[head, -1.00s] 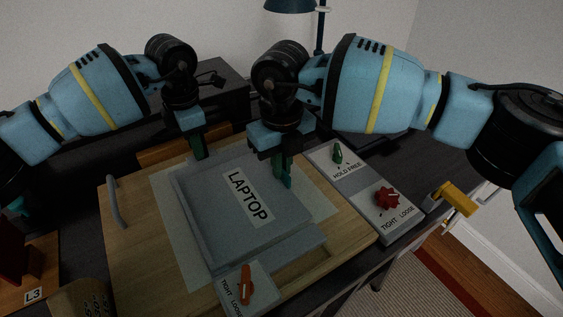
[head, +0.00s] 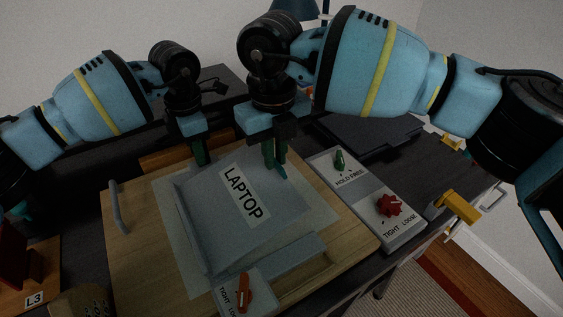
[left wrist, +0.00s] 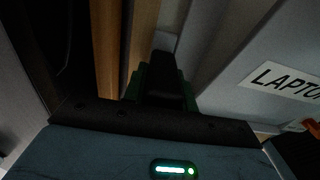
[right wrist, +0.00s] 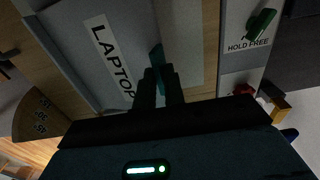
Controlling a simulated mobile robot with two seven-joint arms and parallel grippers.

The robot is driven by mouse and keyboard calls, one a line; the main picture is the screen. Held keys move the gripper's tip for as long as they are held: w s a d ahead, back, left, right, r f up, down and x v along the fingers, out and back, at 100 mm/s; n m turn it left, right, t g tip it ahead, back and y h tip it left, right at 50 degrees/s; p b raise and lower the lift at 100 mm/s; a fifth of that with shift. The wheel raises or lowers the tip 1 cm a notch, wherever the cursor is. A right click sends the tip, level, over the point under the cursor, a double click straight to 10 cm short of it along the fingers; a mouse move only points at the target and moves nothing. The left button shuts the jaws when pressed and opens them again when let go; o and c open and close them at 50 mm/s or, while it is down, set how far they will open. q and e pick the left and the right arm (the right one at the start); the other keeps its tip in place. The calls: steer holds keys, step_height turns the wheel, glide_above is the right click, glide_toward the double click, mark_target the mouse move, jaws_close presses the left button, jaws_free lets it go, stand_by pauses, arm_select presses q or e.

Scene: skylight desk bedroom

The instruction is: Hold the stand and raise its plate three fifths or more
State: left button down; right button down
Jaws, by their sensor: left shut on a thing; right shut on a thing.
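The grey stand sits on a wooden board, with its base showing as a front bar (head: 285,258). Its plate (head: 205,225), labelled LAPTOP, is tilted up a little from the base. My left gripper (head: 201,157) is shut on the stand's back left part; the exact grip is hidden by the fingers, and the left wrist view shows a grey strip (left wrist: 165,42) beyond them. My right gripper (head: 272,160) is shut on a teal tab (right wrist: 157,55) at the plate's right edge. The plate also shows in the right wrist view (right wrist: 90,75).
Right of the board is a panel with a green HOLD/FREE knob (head: 339,160) and a red TIGHT/LOOSE knob (head: 389,205). A metal handle (head: 117,207) is on the left. A dark flat slab (head: 365,135) lies behind right.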

arm_select(q)
steer(key=shift+d, duration=0.25)
arm_select(e)
steer(key=a+r, duration=0.1)
steer(key=s+a+r, duration=0.1)
steer(key=shift+s+a+r, duration=0.15)
steer(key=shift+s+r, duration=0.15)
steer(key=shift+r, duration=0.05)
arm_select(q)
steer(key=shift+d, duration=0.2)
arm_select(e)
steer(key=shift+s+a+r, duration=0.45)
steer(key=shift+a+r, duration=0.1)
steer(key=shift+r, duration=0.05)
steer(key=c, duration=1.6)
jaws_free()
arm_select(q)
steer(key=shift+a, duration=0.1)
arm_select(e)
steer(key=shift+o, duration=0.2)
arm_select(q)
steer(key=shift+a, duration=0.25)
arm_select(e)
step_height(320, 180, up, 12)
